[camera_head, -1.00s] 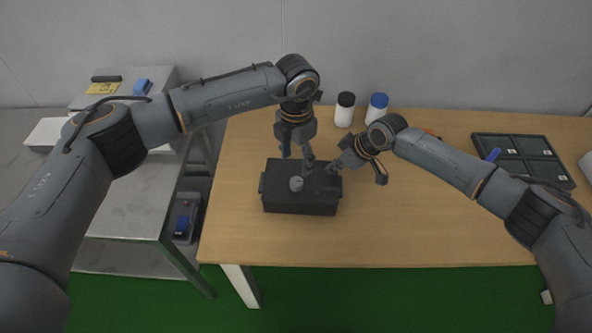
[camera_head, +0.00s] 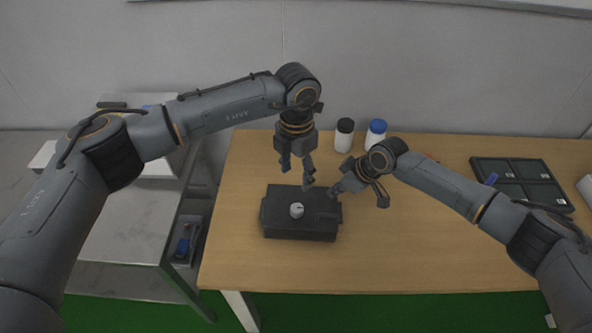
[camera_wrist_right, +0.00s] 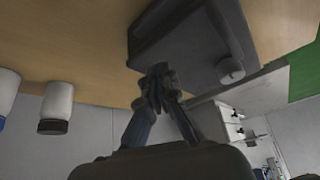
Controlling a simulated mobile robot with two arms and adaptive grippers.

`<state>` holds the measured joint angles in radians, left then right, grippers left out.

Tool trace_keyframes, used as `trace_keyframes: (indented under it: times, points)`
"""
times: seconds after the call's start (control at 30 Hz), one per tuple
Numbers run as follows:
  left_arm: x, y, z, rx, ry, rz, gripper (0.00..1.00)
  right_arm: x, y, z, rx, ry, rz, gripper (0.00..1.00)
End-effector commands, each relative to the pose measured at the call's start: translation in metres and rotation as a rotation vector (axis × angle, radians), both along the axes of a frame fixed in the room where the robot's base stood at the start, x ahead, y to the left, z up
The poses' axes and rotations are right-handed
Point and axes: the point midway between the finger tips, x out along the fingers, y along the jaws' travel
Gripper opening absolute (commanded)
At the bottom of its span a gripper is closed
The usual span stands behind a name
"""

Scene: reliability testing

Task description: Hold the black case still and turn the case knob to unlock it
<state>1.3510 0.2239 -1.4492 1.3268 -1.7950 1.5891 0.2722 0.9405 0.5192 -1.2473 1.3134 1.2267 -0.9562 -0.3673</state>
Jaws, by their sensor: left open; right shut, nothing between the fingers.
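The black case (camera_head: 280,231) lies on the wooden table, its top facing up. A round light-grey knob (camera_head: 296,210) with a dark mark stands on its top; the knob also shows in the right wrist view (camera_wrist_right: 231,70). My left gripper (camera_head: 297,174) is open and empty, pointing down above the case's back edge, behind the knob. My right gripper (camera_head: 334,190) is shut and empty by the case's back right corner. In the right wrist view its closed fingertips (camera_wrist_right: 159,74) are close to the case (camera_wrist_right: 190,42); contact cannot be told.
A black-capped white bottle (camera_head: 344,136) and a blue-capped one (camera_head: 376,135) stand behind my right gripper. A dark divided tray (camera_head: 520,182) is at the table's right. The wooden table (camera_head: 420,250) is clear in front right. A grey metal bench (camera_head: 130,230) is at the left.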

Motion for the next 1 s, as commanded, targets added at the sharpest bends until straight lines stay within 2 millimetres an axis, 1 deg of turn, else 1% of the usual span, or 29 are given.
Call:
trace_keyframes:
  times: [0.03, 0.1, 0.53, 0.63, 0.9, 1.0]
  points:
    - [0.0, 0.0, 0.008, 0.0, 0.0, 0.0, 0.56, 0.0, 0.001, 0.009, 0.002, -0.001, 0.001, 0.0]
    - [0.0, 0.0, 0.013, 0.0, 0.0, 0.0, 0.56, 0.0, 0.001, 0.015, 0.003, -0.002, 0.001, 0.0]
    - [0.0, 0.0, 0.043, 0.0, 0.0, 0.0, 0.56, 0.001, 0.002, 0.051, 0.007, -0.004, 0.001, 0.0]
    - [0.0, 0.0, 0.045, 0.0, 0.0, 0.0, 0.56, 0.002, 0.002, 0.054, 0.006, -0.006, 0.001, 0.0]
    - [0.0, 0.0, 0.044, 0.0, 0.0, 0.0, 0.56, 0.002, 0.002, 0.053, 0.007, -0.006, 0.001, 0.0]
    - [0.0, 0.0, 0.044, 0.0, 0.0, 0.0, 0.56, 0.001, 0.0, 0.057, 0.008, -0.007, 0.002, 0.0]
